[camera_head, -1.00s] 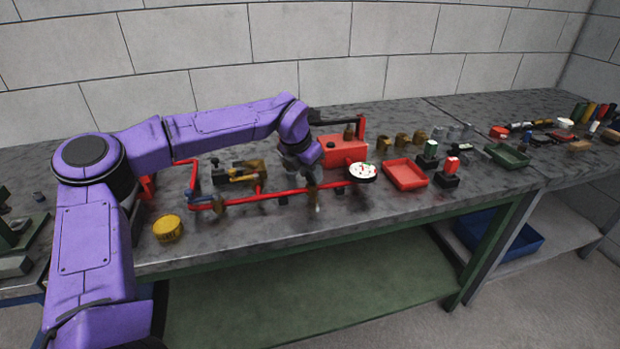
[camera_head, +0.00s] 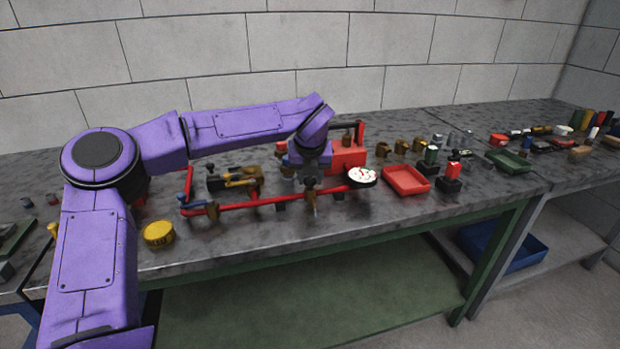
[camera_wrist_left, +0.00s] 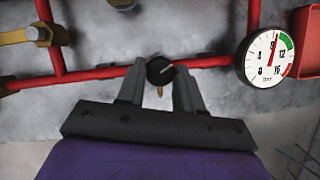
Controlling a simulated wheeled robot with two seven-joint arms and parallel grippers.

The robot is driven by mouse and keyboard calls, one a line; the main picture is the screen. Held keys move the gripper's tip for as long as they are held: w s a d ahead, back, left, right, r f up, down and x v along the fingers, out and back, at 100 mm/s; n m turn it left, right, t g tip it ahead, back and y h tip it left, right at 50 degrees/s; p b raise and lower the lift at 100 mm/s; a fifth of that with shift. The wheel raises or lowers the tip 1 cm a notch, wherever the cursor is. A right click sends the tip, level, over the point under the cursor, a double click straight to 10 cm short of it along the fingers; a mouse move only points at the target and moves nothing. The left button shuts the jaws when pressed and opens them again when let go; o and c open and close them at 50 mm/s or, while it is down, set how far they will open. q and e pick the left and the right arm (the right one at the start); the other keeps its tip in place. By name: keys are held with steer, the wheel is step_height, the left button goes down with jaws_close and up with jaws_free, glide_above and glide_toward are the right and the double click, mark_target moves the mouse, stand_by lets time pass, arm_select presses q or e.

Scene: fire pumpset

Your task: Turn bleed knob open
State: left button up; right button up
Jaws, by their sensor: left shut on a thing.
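The bleed knob (camera_wrist_left: 160,70) is a small round black knob with a pale mark, on the red pipe (camera_wrist_left: 100,73) in the left wrist view. A small brass outlet shows just below it. My left gripper (camera_wrist_left: 158,76) has one finger on each side of the knob and is shut on it. In the head view my left gripper (camera_head: 310,180) reaches down to the red pipe (camera_head: 250,201) from behind, and the knob is small and partly hidden there. My right gripper is not in view.
A white pressure gauge (camera_wrist_left: 268,60) stands just right of the knob; it also shows in the head view (camera_head: 362,175). A red tray (camera_head: 406,180) lies further right. Brass valve parts (camera_head: 240,178) and a yellow round cap (camera_head: 158,234) are to the left.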

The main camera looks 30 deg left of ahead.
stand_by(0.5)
arm_select(q)
steer(key=o, duration=1)
steer(key=shift+o, duration=0.2)
steer(key=shift+r, duration=0.1)
steer(key=v, duration=1)
steer(key=shift+r, duration=0.25)
steer(key=shift+d, duration=0.1)
